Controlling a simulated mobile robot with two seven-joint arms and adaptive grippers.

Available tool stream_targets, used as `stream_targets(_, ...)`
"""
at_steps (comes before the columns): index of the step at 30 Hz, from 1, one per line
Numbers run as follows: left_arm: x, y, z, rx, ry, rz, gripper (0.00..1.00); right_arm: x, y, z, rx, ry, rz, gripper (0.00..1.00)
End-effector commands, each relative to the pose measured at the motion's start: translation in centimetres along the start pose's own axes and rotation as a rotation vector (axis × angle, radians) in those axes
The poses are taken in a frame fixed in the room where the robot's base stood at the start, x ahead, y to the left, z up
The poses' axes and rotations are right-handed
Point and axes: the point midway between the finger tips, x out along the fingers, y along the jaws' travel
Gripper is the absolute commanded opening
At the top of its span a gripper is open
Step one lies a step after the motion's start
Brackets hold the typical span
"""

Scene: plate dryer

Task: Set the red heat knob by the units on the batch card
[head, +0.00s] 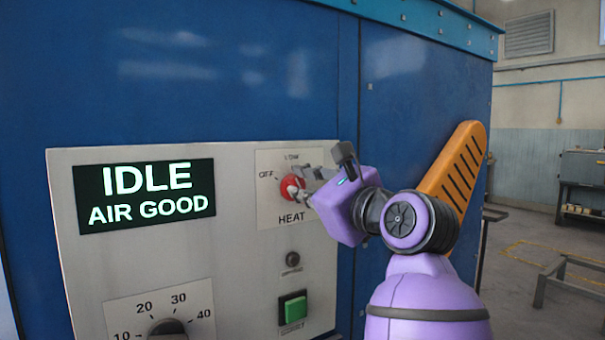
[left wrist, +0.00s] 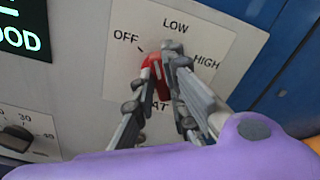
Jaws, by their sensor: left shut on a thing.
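The red heat knob (head: 286,184) sits on a pale plate marked OFF, LOW and HEAT in the head view. My left gripper (head: 300,187) is at the knob from the right, its fingers covering part of it. In the left wrist view the gripper (left wrist: 162,68) is shut on the red knob (left wrist: 152,67), one finger on each side. OFF, LOW and HIGH show around the knob there; its upper end lies near the OFF mark, but the exact pointer setting is partly hidden. The batch card is not in view. My right gripper is not in view.
A display (head: 145,196) reads IDLE, AIR GOOD. A numbered dial (head: 167,330) is below it. A green button (head: 293,309) and a small dark round part (head: 292,259) are below the knob. An orange slotted handle (head: 458,170) stands behind my arm on the blue cabinet (head: 150,70).

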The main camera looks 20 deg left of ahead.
Motion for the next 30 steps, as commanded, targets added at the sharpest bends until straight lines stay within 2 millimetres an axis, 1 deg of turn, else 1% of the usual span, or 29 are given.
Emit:
stream_targets(1, -0.1, -0.2, 0.5, 0.042, 0.001, 0.0, 0.0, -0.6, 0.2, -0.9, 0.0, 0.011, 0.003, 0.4)
stream_targets(3, -0.1, -0.2, 0.5, 0.106, 0.0, 0.001, 0.0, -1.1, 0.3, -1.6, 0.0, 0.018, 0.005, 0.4)
stream_targets(9, -0.1, -0.3, 0.5, 0.271, 0.0, 0.001, 0.0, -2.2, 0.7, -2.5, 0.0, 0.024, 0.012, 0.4)
stream_targets(15, 0.0, -0.3, 0.3, 0.398, -0.001, 0.001, 0.0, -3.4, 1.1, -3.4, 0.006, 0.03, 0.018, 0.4)
stream_targets(21, 0.0, -0.3, 0.1, 0.477, 0.001, 0.001, 0.0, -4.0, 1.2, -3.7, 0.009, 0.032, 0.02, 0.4)
stream_targets(30, 0.0, -0.3, -0.1, 0.517, 0.0, 0.0, 0.0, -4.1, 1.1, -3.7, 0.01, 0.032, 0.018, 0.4)
